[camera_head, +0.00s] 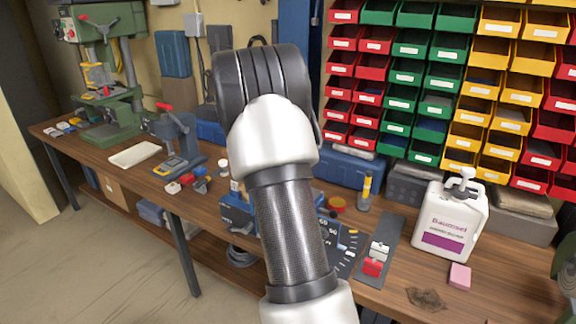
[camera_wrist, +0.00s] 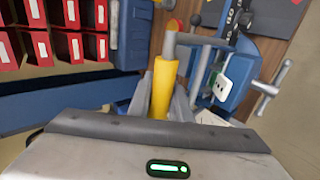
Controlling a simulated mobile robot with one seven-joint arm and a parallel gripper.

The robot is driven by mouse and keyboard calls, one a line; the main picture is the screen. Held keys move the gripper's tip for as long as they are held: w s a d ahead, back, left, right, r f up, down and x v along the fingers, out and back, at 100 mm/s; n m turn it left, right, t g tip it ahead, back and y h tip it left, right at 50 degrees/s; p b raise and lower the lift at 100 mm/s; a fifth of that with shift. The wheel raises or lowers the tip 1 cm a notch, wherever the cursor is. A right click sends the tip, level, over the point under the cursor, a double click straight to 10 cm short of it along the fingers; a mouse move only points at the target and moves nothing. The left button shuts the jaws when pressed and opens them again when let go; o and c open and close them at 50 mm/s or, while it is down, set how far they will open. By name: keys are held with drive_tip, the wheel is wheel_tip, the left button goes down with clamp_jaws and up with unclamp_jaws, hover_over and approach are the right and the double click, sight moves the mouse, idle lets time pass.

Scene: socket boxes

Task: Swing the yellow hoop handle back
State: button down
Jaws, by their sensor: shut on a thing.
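The yellow hoop handle (camera_wrist: 162,88) shows in the wrist view as a yellow bar that joins a grey metal arm (camera_wrist: 171,45) at its far end. My gripper (camera_wrist: 160,100) is shut on the yellow bar, with a grey finger on each side of it. The fingertips are partly hidden by the gripper body. In the head view my arm covers the gripper and the handle. A blue box (camera_head: 236,212) shows beside my forearm. In the wrist view a blue box with a white socket (camera_wrist: 223,88) lies to the right of the handle.
Red, green and yellow bins (camera_head: 430,80) fill the wall at the back right. A white jug (camera_head: 450,222), a pink block (camera_head: 459,276) and a grey strip with a red switch (camera_head: 373,266) occupy the bench's right. A vise (camera_head: 175,140) stands left.

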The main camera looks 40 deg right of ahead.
drive_tip(key=b+x, duration=0.2)
drive_tip(key=x, duration=0.4)
drive_tip(key=shift+d+r+b, duration=0.25)
drive_tip(key=shift+d+b, duration=0.15)
drive_tip(key=shift+d, duration=0.05)
drive_tip(key=shift+w+a, duration=0.15)
idle(0.8)
drive_tip(key=c, duration=1.6)
unclamp_jaws()
drive_tip(key=shift+f, duration=0.1)
drive_tip(key=shift+c, duration=0.2)
